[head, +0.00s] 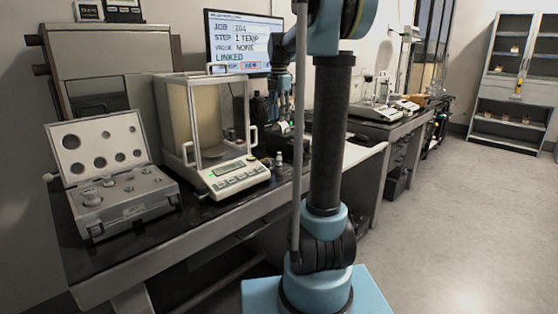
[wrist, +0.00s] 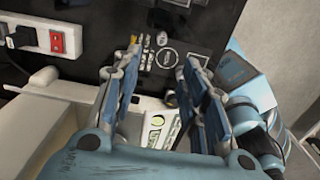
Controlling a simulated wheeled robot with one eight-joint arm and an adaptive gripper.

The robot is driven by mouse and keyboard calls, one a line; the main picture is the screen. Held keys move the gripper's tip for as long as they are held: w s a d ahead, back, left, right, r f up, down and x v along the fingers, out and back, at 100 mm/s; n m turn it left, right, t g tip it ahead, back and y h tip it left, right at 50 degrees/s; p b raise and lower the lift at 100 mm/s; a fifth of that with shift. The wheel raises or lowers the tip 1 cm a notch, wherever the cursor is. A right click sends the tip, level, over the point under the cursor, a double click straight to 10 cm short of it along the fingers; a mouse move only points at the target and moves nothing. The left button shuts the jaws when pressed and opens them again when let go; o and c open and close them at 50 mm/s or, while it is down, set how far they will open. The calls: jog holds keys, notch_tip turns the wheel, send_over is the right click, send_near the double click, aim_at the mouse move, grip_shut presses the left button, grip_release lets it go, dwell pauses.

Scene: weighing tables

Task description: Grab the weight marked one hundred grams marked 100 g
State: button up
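An open weight case (head: 130,213) on the left of the near table holds several metal weights, the largest being a knobbed weight (head: 91,197) at its left. A small metal weight (head: 279,158) stands outside the case, beside the balance. No mark of 100 g can be read on any weight. My gripper (head: 285,125) hangs over the table to the right of the balance. In the wrist view my gripper (wrist: 162,55) has its two blue fingers spread apart with nothing held between them. A small rounded dark object (wrist: 170,98), perhaps a weight, shows between the fingers.
The glass-walled balance (head: 235,178) stands between the case and my gripper. A monitor (head: 243,40) is on the wall behind. A power strip with a red switch (wrist: 57,41) lies near the gripper. Open floor (head: 450,210) is to the right.

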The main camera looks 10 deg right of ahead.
notch_tip(320, 180, down, 10)
jog(key=shift+r, duration=0.25)
jog(key=shift+s+f, duration=0.2)
jog(key=shift+f, duration=2.8)
grip_shut()
